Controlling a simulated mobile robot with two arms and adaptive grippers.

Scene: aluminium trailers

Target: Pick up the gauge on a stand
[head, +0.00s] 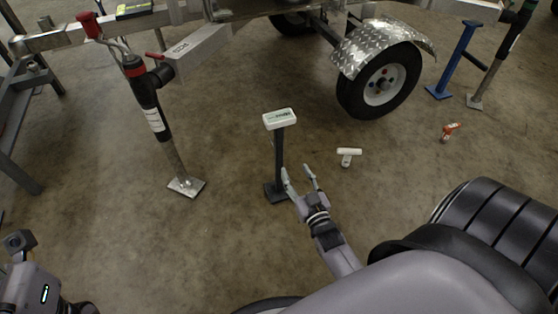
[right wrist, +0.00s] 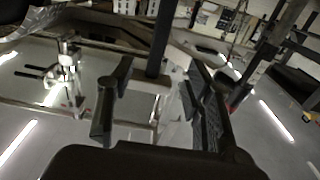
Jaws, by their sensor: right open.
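The gauge on a stand (head: 279,155) stands upright on the concrete floor in the middle of the head view. It has a white box with a small display on top, a dark post and a dark flat base. My right gripper (head: 298,174) is open and empty, just right of the lower post. No contact with it shows. In the right wrist view my right gripper (right wrist: 157,95) has its two dark fingers spread. A dark upright post shows beyond and between them, probably the stand's. My left gripper is out of view; only part of my left arm shows.
A trailer jack with a foot plate (head: 186,186) stands left of the gauge. A trailer wheel (head: 384,86) is behind right. A white T-shaped object (head: 348,156) and an orange item (head: 449,131) lie on the floor to the right. Floor in front of the jack is clear.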

